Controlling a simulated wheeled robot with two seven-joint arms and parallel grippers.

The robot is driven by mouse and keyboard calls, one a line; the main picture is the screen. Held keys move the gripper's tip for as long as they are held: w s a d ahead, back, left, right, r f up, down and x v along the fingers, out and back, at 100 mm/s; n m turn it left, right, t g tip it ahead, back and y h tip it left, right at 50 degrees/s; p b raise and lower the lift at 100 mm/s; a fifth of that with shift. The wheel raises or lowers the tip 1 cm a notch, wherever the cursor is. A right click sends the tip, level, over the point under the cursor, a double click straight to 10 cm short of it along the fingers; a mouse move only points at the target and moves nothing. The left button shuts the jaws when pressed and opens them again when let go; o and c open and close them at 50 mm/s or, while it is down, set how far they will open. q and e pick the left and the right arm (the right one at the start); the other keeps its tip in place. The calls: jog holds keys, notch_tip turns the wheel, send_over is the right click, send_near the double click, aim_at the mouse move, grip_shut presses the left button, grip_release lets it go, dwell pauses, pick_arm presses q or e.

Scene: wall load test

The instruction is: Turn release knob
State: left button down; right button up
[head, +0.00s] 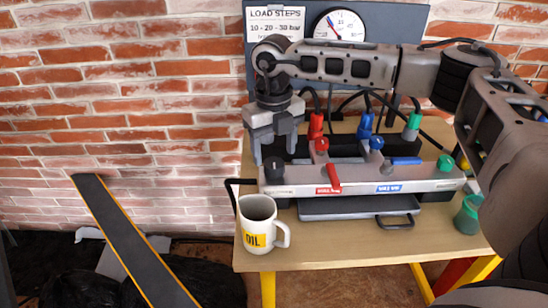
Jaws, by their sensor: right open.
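A grey pump unit (370,181) stands on the wooden table, with a red lever (333,177) and red and blue labels on its front. A round black knob (274,168) sits at its left end; I take it to be the release knob. My right gripper (273,150) points down just above this knob, its two fingers apart, one toward each side. I cannot tell whether a finger touches it. The right arm comes in from the right and hides part of the gauge panel. My left gripper is not in view.
A white OIL mug (256,228) stands on the table (345,250) at front left, close to the pump. Red, blue and green hose fittings (365,126) rise behind the pump. A pressure gauge (338,24) is above. A green jar (468,215) stands at right.

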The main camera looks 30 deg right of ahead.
aim_at(274, 163)
jog(key=shift+f, duration=1.55)
jog(key=c, duration=1)
